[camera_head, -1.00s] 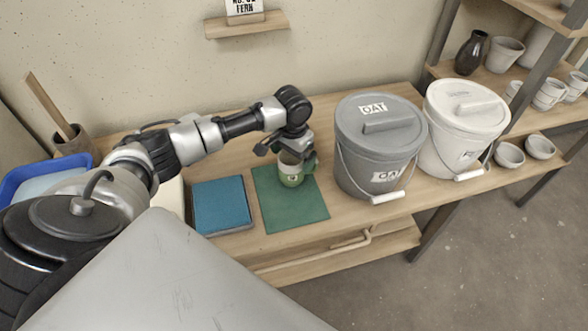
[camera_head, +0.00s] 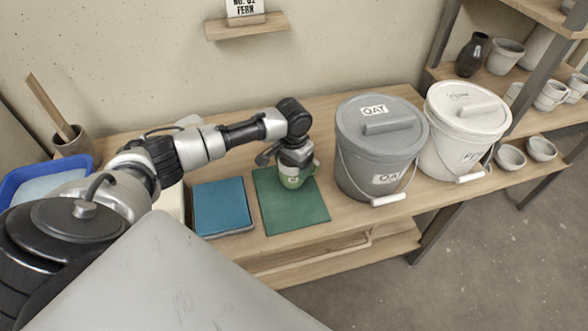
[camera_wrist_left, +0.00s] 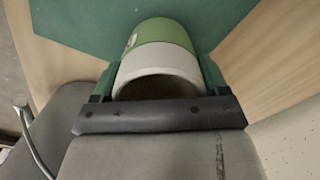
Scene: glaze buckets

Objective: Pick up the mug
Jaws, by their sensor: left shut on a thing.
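The mug (camera_head: 290,181) is green on its lower part with a pale upper band, and it stands on the green mat (camera_head: 297,211) on the wooden bench. My left gripper (camera_head: 295,163) reaches down over it from above, hiding most of its top. In the left wrist view the mug (camera_wrist_left: 160,58) sits between the two fingers, with its pale rim and dark opening facing the camera. My left gripper (camera_wrist_left: 157,85) is shut on the mug, one finger on each side. I see no clear gap between mug and mat. My right gripper is not in view.
A grey lidded bucket (camera_head: 372,150) labelled OAT stands just right of the mat, with a whitish bucket (camera_head: 460,135) beyond it. A blue pad (camera_head: 221,206) lies left of the mat. Shelves with pots (camera_head: 505,55) stand at the far right.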

